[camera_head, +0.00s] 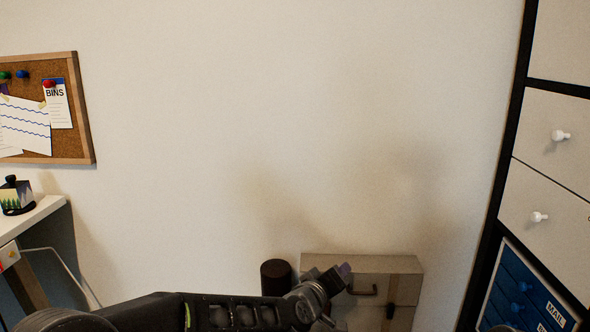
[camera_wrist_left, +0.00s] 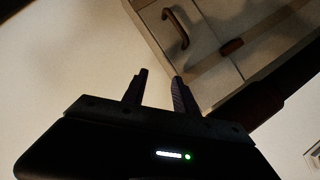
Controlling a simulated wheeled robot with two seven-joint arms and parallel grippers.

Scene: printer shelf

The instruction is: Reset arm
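My left arm comes in along the bottom of the head view, and its left gripper (camera_head: 338,277) is at the end, in front of a beige cabinet (camera_head: 385,265). In the left wrist view the two dark fingers of the left gripper (camera_wrist_left: 158,88) stand apart with nothing between them. The cabinet (camera_wrist_left: 225,40) lies beyond the fingertips there, with a dark handle (camera_wrist_left: 176,27) on its front. I cannot tell the exact gap between fingers and cabinet. My right gripper is in neither view.
A dark cylinder (camera_head: 276,277) stands left of the cabinet. A tall white drawer unit (camera_head: 550,150) with white knobs is at the right. A white table (camera_head: 35,215) with a small lantern-like object (camera_head: 16,197) and a corkboard (camera_head: 75,135) are at the left. The wall between is bare.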

